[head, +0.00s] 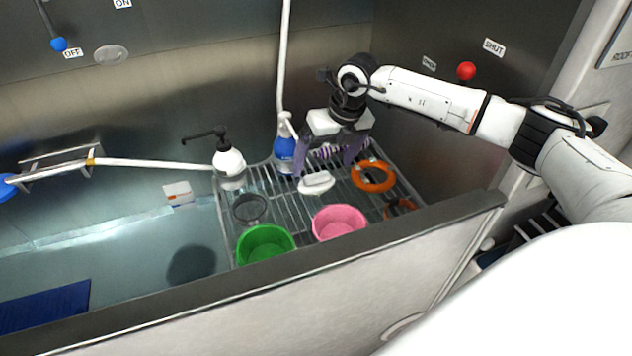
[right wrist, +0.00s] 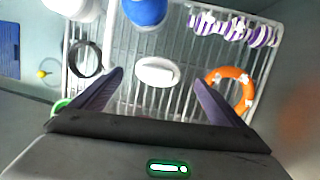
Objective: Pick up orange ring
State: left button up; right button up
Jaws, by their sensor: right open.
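The orange ring (head: 373,188) lies flat on a wire rack, right of a white soap dish. It carries small white marks. It also shows at the right of the right wrist view (right wrist: 241,74), where a finger covers part of its left side. My right gripper (head: 328,160) is open and empty, above the rack and left of the ring. In the right wrist view its fingers (right wrist: 158,82) stand wide apart with the white dish between and below them. My left gripper is not in view.
On the rack (head: 290,205) are the white dish (head: 316,184), a purple-striped toy (right wrist: 232,27), a blue bottle (head: 285,152), a white pump bottle (head: 229,165), a dark ring (head: 237,216), a green bowl (head: 264,240) and a pink bowl (head: 339,220). The tub wall (head: 400,225) rises in front.

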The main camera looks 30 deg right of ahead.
aim_at(319, 174)
jog(key=shift+w+f, duration=0.15)
jog(key=shift+f, duration=0.4)
jog(key=b+x, duration=0.4)
jog(key=x, duration=0.1)
jog(key=shift+a+f, duration=0.1)
jog(key=shift+a, duration=0.15)
jog(key=c, duration=1.1)
jog(key=shift+r, duration=0.2)
